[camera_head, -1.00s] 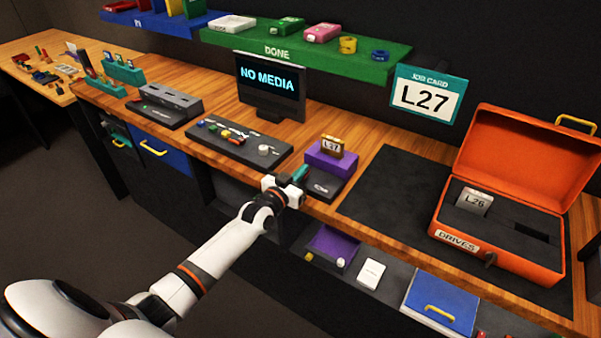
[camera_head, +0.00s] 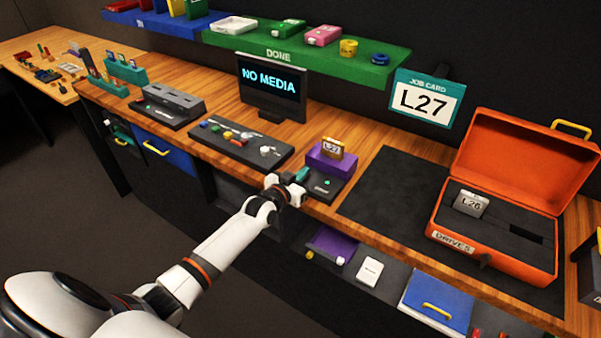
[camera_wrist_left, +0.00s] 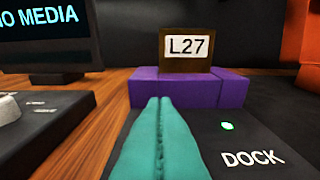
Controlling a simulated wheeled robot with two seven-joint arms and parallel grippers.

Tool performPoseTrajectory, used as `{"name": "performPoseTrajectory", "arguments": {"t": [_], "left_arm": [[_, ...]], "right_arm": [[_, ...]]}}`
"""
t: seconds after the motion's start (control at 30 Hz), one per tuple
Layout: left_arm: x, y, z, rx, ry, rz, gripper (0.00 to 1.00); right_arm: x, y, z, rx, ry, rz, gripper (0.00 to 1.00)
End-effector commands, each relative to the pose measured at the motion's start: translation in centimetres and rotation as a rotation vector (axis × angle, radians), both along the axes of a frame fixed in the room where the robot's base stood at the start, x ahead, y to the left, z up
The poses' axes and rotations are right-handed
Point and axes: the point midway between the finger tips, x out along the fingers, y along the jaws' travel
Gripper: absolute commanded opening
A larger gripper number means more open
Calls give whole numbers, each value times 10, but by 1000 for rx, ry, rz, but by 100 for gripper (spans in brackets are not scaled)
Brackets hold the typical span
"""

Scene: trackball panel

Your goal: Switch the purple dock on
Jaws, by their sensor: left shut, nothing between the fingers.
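The purple dock (camera_head: 330,159) stands on a black base near the table's front edge. A brown drive labelled L27 (camera_head: 332,147) sits upright in it. In the left wrist view the purple block (camera_wrist_left: 230,90) and the L27 drive (camera_wrist_left: 187,52) are straight ahead. A green light (camera_wrist_left: 227,126) glows on the base above the word DOCK. My left gripper (camera_head: 301,174) is shut and empty, its teal fingers (camera_wrist_left: 160,135) over the left part of the base. The fingers hide that part, and a switch is not visible. My right gripper is not in view.
A monitor (camera_head: 271,87) reads NO MEDIA. A black control panel (camera_head: 240,142) lies left of the dock. A dark mat (camera_head: 385,180) and an open orange case (camera_head: 500,255) with a drive labelled L26 (camera_head: 470,203) are to the right. Open drawers lie below the front edge.

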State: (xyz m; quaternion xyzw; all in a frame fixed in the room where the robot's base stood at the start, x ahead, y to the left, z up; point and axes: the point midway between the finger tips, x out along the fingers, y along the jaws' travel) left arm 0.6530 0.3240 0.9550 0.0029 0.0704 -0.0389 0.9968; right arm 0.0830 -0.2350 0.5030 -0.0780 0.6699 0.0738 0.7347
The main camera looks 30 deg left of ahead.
Motion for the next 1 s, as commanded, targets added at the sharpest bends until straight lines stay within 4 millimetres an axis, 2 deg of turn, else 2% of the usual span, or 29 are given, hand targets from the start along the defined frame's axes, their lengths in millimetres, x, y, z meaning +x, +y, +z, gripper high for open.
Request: {"name": "performPoseTrajectory", "arguments": {"t": [0.07,0.17,0.33,0.4,0.7,0.83,1.0], "left_arm": [[0,0,0,0,6,-1,0],[2,0,13,0,4,0,0],[12,1,51,2,0,1,0],[-4,1,43,-2,3,-1,0],[-55,6,64,0,1,0,0],[-71,8,71,1,1,1,0],[-81,8,76,0,1,1,0]], "right_arm": [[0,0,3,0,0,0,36],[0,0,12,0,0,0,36],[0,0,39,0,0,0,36],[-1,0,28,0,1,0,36],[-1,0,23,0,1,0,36],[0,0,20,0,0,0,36],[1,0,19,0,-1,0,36]]}}
